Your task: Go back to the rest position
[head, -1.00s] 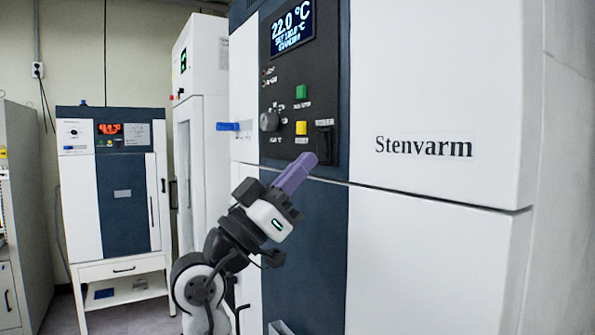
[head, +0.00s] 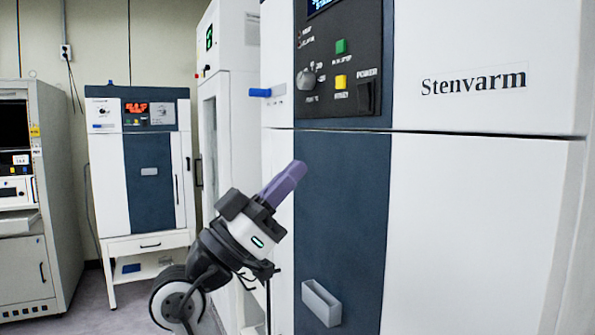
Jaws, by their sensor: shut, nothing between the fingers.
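My gripper (head: 284,184) is at the lower middle of the head view, at the end of my raised arm. Its purple fingers are together, with nothing held, and point up and to the right. It is in front of the large white and dark blue Stenvarm freeze dryer (head: 480,220). The fingertips show below the control panel (head: 340,68), over the edge of the dark door strip. I cannot tell how far they are from the front. The panel has a green button (head: 341,46), a yellow button (head: 341,82) and a knob (head: 306,80).
A grey box-shaped handle (head: 321,302) juts from the dryer's lower front. A blue lever (head: 260,92) sticks out at its left side. A tall white cabinet (head: 230,130) and a smaller oven (head: 145,165) on a stand are behind. A grey rack (head: 25,260) stands at left. Floor shows between.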

